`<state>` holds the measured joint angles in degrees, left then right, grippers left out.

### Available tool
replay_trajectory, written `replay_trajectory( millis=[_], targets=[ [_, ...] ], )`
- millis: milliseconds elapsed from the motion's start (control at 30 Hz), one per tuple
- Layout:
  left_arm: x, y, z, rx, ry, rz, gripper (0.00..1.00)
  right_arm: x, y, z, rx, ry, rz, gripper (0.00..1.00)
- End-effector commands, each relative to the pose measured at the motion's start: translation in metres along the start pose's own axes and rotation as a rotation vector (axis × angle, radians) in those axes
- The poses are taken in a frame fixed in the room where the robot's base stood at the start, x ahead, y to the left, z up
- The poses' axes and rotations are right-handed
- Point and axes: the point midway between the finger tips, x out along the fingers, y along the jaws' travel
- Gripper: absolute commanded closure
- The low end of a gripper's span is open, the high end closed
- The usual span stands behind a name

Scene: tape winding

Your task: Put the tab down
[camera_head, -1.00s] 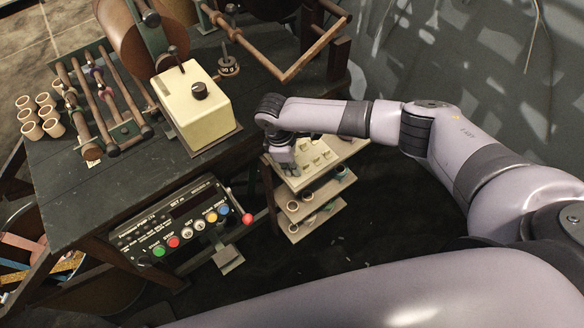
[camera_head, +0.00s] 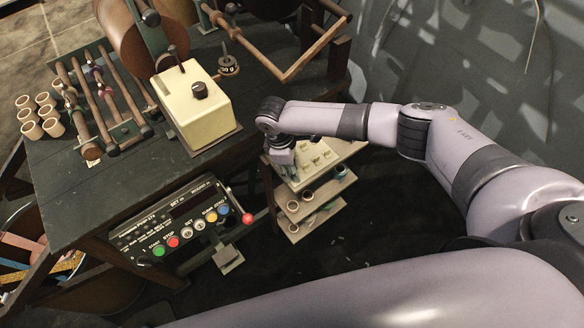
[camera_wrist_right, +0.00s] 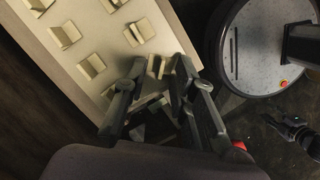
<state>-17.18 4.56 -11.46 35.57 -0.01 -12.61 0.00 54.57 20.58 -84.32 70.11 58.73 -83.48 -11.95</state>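A pale shelf board (camera_head: 331,160) stands right of the dark workbench. Its top carries several small cream tabs (camera_head: 317,163). The tabs also show in the right wrist view, where one tab (camera_wrist_right: 92,67) stands clear of my fingers. My right gripper (camera_head: 284,168) is low over the left part of this board. In the right wrist view my right gripper (camera_wrist_right: 160,68) has its fingers apart, with a cream tab (camera_wrist_right: 152,66) between the fingertips, at the board's edge. Whether the fingers touch this tab is unclear. My left gripper is out of view.
Lower shelves (camera_head: 310,202) hold several rings. The workbench (camera_head: 75,186) carries a cream box (camera_head: 198,112), a roller rack and several small cups (camera_head: 31,131). A control panel (camera_head: 172,228) with coloured buttons and a red-knobbed lever (camera_head: 247,218) is at its front.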

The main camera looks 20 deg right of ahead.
Motion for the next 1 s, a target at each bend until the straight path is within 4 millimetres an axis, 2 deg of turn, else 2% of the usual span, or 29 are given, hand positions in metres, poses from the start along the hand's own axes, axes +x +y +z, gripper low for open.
replay_trajectory(
  millis=[167,267,500,700,833,1000],
  targets=[
    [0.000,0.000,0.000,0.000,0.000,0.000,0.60,-0.005,0.000,0.000,0.000,0.001,0.001,0.75],
    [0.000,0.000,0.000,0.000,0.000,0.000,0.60,-0.018,0.001,0.000,-0.001,0.003,0.001,0.75],
    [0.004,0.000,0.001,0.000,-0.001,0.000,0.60,-0.069,0.001,-0.001,-0.001,0.004,0.003,0.75],
    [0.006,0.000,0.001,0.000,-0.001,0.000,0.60,-0.105,0.001,-0.001,0.000,0.003,0.003,0.75],
    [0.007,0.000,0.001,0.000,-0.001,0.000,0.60,-0.117,0.000,0.000,0.000,0.002,0.001,0.75],
    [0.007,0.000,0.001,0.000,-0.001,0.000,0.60,-0.122,0.000,0.000,0.000,0.000,0.000,0.75]
  ],
)
